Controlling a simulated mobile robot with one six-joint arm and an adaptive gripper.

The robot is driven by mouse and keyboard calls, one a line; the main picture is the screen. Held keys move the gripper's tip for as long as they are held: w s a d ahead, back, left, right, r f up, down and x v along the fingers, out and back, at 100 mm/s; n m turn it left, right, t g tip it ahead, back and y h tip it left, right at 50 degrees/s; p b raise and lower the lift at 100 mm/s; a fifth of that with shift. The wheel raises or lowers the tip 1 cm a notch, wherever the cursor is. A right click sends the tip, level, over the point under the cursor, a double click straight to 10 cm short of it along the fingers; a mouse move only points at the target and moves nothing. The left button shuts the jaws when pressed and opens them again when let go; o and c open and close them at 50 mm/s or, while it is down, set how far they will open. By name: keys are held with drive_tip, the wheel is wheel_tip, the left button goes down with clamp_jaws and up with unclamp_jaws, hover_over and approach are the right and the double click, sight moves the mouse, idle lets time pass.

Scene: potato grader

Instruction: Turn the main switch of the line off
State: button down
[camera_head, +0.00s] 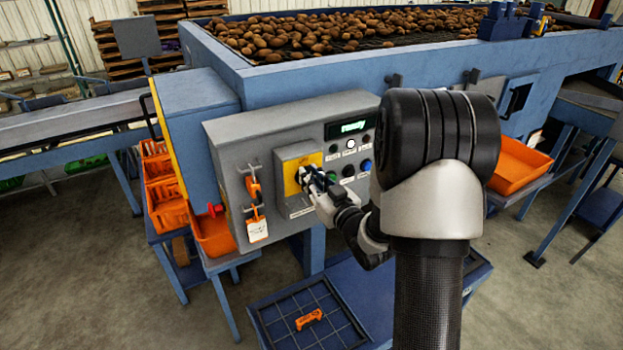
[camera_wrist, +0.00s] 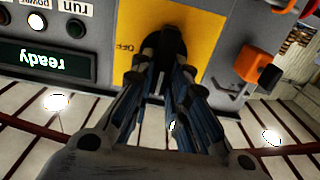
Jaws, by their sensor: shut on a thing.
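The main switch is a black rotary handle (camera_wrist: 167,45) on a yellow plate (camera_head: 288,178), fixed to the grey control panel (camera_head: 265,130). My gripper (camera_head: 313,182) reaches the plate from the right and covers most of the handle in the head view. In the wrist view my gripper (camera_wrist: 167,72) has its fingers on both sides of the handle and is shut on it. The word OFF shows on the plate, left of the handle in this upside-down view. The exact handle setting is partly hidden by the fingers.
A lit green "ready" display (camera_head: 347,128) and several buttons sit right of the switch. An orange padlock (camera_head: 253,187) and a tag (camera_head: 257,229) hang left of it. Orange crates (camera_head: 165,205) stand further left. A blue platform with an orange item (camera_head: 309,319) lies below.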

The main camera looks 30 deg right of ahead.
drive_tip(key=shift+d+f+m, duration=0.25)
drive_tip(key=shift+m, duration=2.75)
drive_tip(key=shift+d+f+m, duration=0.2)
drive_tip(key=shift+d+m, duration=0.1)
drive_tip(key=shift+m, duration=2.7)
drive_tip(key=shift+d+f+m, duration=0.25)
drive_tip(key=shift+m, duration=2.75)
drive_tip(key=c, duration=1.6)
unclamp_jaws()
drive_tip(key=shift+o, duration=0.2)
